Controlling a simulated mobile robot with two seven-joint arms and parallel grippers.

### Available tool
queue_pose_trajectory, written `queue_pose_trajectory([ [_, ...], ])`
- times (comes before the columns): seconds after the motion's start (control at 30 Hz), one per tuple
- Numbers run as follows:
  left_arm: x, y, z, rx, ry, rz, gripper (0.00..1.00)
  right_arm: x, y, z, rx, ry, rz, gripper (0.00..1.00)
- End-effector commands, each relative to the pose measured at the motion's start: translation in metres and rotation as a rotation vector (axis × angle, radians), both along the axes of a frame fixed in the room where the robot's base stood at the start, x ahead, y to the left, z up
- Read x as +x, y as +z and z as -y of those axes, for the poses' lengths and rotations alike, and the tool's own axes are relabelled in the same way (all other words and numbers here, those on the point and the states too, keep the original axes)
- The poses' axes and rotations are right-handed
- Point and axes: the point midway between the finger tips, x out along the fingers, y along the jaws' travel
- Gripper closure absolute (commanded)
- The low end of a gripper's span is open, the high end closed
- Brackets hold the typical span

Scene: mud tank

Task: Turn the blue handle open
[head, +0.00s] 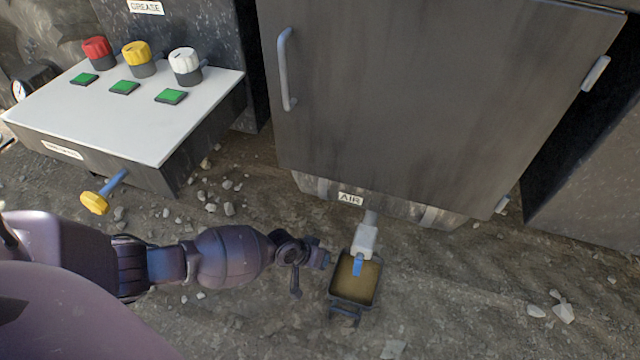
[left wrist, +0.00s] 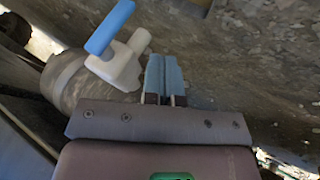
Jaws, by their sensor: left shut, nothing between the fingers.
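The blue handle (head: 357,266) hangs from the white valve body (head: 365,239) below the cabinet's AIR label (head: 350,199). In the left wrist view the blue handle (left wrist: 110,27) is at upper left, angled away from the white valve (left wrist: 116,68). My left gripper (head: 325,258) is just left of the valve and handle. In the left wrist view its blue-grey fingertips (left wrist: 165,78) are together and empty, right of the valve and apart from the handle. My right gripper is in neither view.
A small tray (head: 336,295) of brown liquid sits under the valve. The grey cabinet (head: 400,100) stands behind. A control panel (head: 150,130) with red, yellow and white knobs is at upper left, with a yellow-knobbed blue rod (head: 96,202). Stony ground lies open at right.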

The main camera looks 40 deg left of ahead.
Motion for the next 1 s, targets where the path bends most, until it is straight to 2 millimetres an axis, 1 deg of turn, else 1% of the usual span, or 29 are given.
queue_pose_trajectory([
  [0.03, -0.001, -0.015, 0.004, -0.001, 0.000, -0.011, 1.00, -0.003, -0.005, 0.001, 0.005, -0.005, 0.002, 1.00],
  [0.3, 0.022, -0.048, 0.019, -0.001, 0.000, -0.009, 1.00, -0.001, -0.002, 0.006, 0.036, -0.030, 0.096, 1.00],
  [0.33, 0.024, -0.048, 0.023, -0.003, 0.000, -0.007, 1.00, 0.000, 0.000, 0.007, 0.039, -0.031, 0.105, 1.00],
  [0.4, 0.029, -0.042, 0.034, -0.005, -0.001, -0.002, 1.00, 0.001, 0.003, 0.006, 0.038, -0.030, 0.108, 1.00],
  [0.6, 0.035, -0.040, 0.052, -0.002, 0.000, 0.000, 1.00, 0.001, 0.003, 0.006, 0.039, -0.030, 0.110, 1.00],
  [0.77, 0.036, -0.040, 0.056, 0.000, 0.000, 0.000, 1.00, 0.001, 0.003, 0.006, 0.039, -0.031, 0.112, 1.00],
  [1.0, 0.036, -0.040, 0.057, 0.000, 0.001, 0.000, 1.00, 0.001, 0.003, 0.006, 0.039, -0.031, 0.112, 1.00],
])
